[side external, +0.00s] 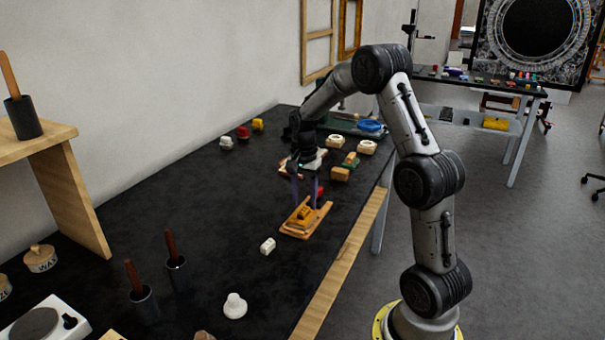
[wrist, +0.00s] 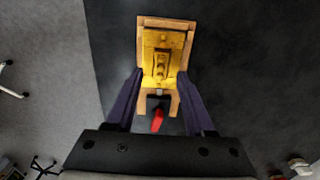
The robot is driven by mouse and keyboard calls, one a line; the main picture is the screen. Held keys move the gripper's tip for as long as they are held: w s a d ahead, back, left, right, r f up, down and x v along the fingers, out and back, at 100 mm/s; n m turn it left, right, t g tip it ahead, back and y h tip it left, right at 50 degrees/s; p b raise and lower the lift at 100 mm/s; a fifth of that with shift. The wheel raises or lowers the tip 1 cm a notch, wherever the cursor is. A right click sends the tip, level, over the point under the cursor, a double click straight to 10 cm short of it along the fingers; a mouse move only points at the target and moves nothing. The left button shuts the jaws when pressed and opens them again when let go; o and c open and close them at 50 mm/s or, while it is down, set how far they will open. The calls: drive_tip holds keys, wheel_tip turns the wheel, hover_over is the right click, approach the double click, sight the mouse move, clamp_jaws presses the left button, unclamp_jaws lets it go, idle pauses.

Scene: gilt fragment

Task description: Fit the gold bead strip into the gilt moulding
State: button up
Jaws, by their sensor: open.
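The gilt moulding (wrist: 174,41) is a flat gold piece in a light wooden frame, lying on the dark bench. In the side view the moulding (side external: 290,229) looks orange-brown. A narrow raised gold piece with rounded bumps, which looks like the bead strip (wrist: 161,66), lies along its middle. The strip also shows as a raised block (side external: 304,213) in the side view. I cannot tell whether it is seated or only resting there. My gripper (side external: 305,205) points down over the moulding. In the wrist view my gripper (wrist: 160,75) is open, with one finger on either side of the strip.
A red object (wrist: 158,119) lies close to the moulding's near end. A small white block (side external: 267,245) and a white knobbed piece (side external: 235,306) stand nearby. Several small blocks and a blue ring (side external: 370,126) are farther back. Dark pots with handles (side external: 143,302) stand at the left.

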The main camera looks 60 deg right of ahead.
sight(303, 209)
wheel_tip(303, 209, up, 9)
drive_tip(key=s+a+r+n+t, duration=0.1)
drive_tip(key=s+a+r+n, duration=0.1)
drive_tip(key=a+r+n, duration=0.4)
drive_tip(key=s+a+n+t, duration=0.4)
drive_tip(key=s+a+n, duration=0.8)
drive_tip(key=s+a, duration=0.5)
drive_tip(key=shift+s+a+f+t, duration=0.15)
drive_tip(key=shift+a+f+t, duration=0.05)
drive_tip(key=shift+f+t, duration=0.25)
idle(0.5)
